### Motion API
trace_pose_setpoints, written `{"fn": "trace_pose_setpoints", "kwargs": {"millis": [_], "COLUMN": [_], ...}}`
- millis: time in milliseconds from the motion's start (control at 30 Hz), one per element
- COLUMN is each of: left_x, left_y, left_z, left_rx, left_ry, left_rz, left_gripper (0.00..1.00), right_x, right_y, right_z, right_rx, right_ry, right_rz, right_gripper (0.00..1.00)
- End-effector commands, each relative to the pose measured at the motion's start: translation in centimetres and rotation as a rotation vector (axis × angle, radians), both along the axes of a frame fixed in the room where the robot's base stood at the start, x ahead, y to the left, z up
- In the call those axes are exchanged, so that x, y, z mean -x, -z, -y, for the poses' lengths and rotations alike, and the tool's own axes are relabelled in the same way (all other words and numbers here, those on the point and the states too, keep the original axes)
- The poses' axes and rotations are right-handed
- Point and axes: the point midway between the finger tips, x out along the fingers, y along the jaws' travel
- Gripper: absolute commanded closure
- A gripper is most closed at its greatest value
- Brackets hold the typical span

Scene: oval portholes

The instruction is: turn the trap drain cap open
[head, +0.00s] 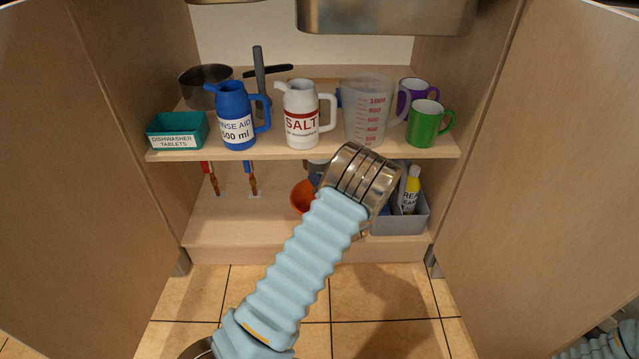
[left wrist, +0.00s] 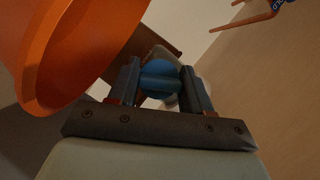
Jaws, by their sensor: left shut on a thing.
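The blue trap drain cap (left wrist: 160,82) sits between the two dark fingers of my left gripper (left wrist: 161,70) in the left wrist view. The fingers are shut on it from both sides. A pale, blurred part lies behind the cap; I cannot tell how far the cap is turned. In the head view my left arm reaches into the lower part of the cabinet, and its wrist hides the gripper and the cap. My right gripper is not in view; only a bit of that arm shows at the lower right corner.
An orange bucket (left wrist: 75,45) is close on the left of my left gripper; it also shows in the head view (head: 301,198). A grey bin (head: 412,219) with bottles stands right of my wrist. The shelf (head: 270,157) above holds jugs and mugs. Open doors flank the cabinet.

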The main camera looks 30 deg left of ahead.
Motion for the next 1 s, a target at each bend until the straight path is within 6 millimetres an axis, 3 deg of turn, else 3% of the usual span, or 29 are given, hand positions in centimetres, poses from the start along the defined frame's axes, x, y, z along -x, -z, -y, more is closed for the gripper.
{"fn": "trace_pose_setpoints", "kwargs": {"millis": [367,1000], "left_x": [0.1,0.1], "left_y": [0.1,0.2], "left_z": [-0.1,0.0], "left_rx": [0.307,0.774], "left_ry": [-0.002,-0.001], "left_rz": [0.186,0.473], "left_gripper": [0.82,0.82], "right_x": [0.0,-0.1], "right_y": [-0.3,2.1], "right_z": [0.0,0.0], "right_rx": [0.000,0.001], "right_ry": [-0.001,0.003], "right_rz": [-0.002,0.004], "right_gripper": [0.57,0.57]}}
